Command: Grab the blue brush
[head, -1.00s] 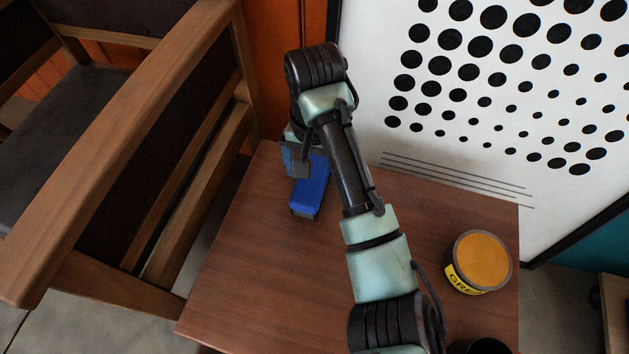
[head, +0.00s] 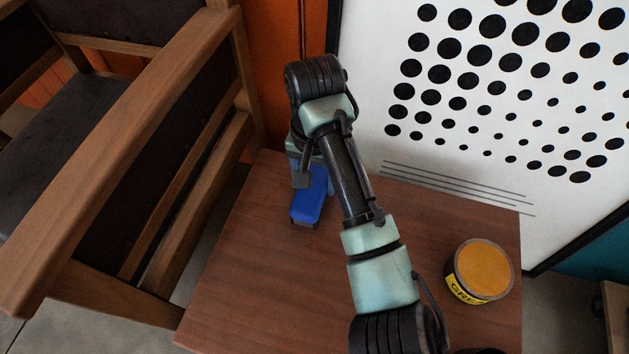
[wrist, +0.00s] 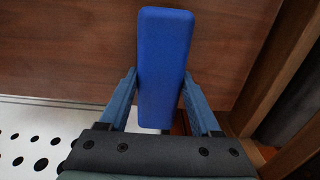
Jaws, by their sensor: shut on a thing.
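The blue brush (head: 309,203) is at the back left of the wooden table, partly hidden by my arm in the head view. Its blue block also shows in the middle of the wrist view (wrist: 164,65), between the two fingers. My gripper (wrist: 160,95) is shut on the brush, with one blue finger along each side. In the head view my gripper is mostly hidden behind my wrist. I cannot tell whether the brush touches the table.
The brown table (head: 260,270) is mostly clear at its front left. A yellow grease tin (head: 482,272) stands at its right. A wooden armchair (head: 140,130) is close on the left. A white dotted panel (head: 480,120) leans behind the table.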

